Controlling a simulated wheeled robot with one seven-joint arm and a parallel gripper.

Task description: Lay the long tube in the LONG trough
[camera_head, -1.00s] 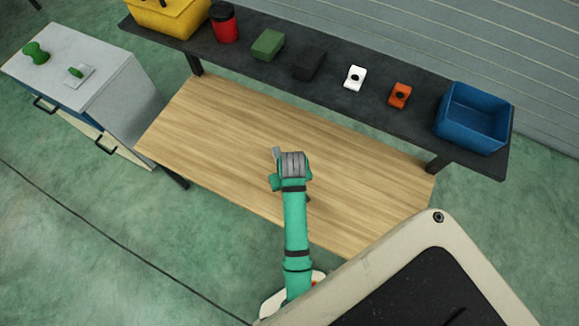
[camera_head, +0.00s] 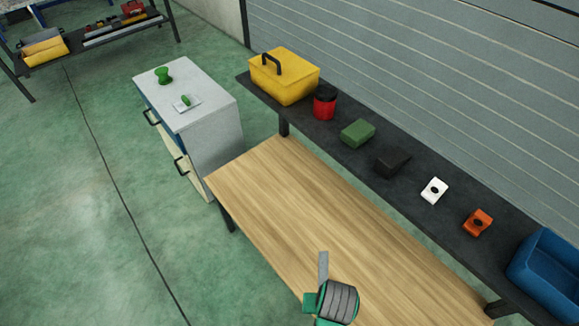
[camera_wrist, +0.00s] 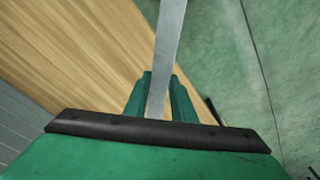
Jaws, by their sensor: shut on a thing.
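My gripper (camera_wrist: 160,92) is shut on a long, flat-looking grey tube (camera_wrist: 168,40), which extends away between the two green fingers in the wrist view. In the head view my gripper (camera_head: 317,298) is at the bottom, over the near part of the wooden bench, and the grey tube (camera_head: 323,265) sticks up from it. The tube looks held above the bench top, not resting on it. I cannot pick out the long trough for certain in either view.
The wooden bench (camera_head: 300,210) is bare. Behind it a dark shelf (camera_head: 405,188) carries a yellow toolbox (camera_head: 285,82), red canister (camera_head: 325,105), small blocks and a blue bin (camera_head: 550,270). A grey cabinet (camera_head: 205,115) stands left. A dark rack (camera_head: 105,40) with long items is far left; green floor between is clear.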

